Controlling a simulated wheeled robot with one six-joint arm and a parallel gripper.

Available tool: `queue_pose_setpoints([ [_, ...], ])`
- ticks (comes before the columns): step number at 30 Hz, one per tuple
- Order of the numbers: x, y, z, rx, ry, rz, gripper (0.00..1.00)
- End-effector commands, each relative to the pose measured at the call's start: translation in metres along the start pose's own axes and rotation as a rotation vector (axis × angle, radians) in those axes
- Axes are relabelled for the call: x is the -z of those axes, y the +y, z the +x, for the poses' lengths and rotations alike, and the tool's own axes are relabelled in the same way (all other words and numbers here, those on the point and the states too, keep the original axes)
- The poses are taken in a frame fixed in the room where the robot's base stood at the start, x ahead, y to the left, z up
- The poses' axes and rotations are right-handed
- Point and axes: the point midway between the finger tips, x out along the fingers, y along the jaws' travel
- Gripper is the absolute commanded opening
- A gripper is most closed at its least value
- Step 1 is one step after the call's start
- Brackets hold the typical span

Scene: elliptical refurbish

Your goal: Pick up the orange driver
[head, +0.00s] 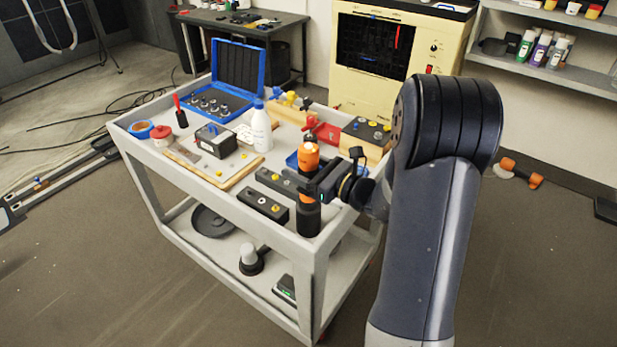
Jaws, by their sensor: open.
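The orange driver (308,155) is an orange and black tool standing upright at the near right corner of the grey cart's top. Its orange upper part shows above my gripper (306,186), and its orange and black lower part shows below. My gripper reaches in from the right at the driver's mid-height, with its jaws open. The jaws overlap the driver in the picture and hide its middle. I cannot tell whether they touch it.
The cart (312,253) is crowded. A black block (263,206) lies left of the driver. A white bottle (262,127), a board (238,178) and an open blue case (237,65) stand farther back. An orange-ended tool (522,172) lies on the floor at right.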

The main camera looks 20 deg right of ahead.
Motion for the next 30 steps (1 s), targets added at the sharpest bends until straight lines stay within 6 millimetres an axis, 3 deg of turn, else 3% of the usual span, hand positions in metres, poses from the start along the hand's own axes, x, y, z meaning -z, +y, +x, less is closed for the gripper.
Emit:
queue_pose_setpoints([
  [8,0.0004,-0.0001,0.0034,0.001,0.001,0.0,0.64],
  [30,0.0003,0.0,0.0031,0.0,0.001,0.0,0.04],
])
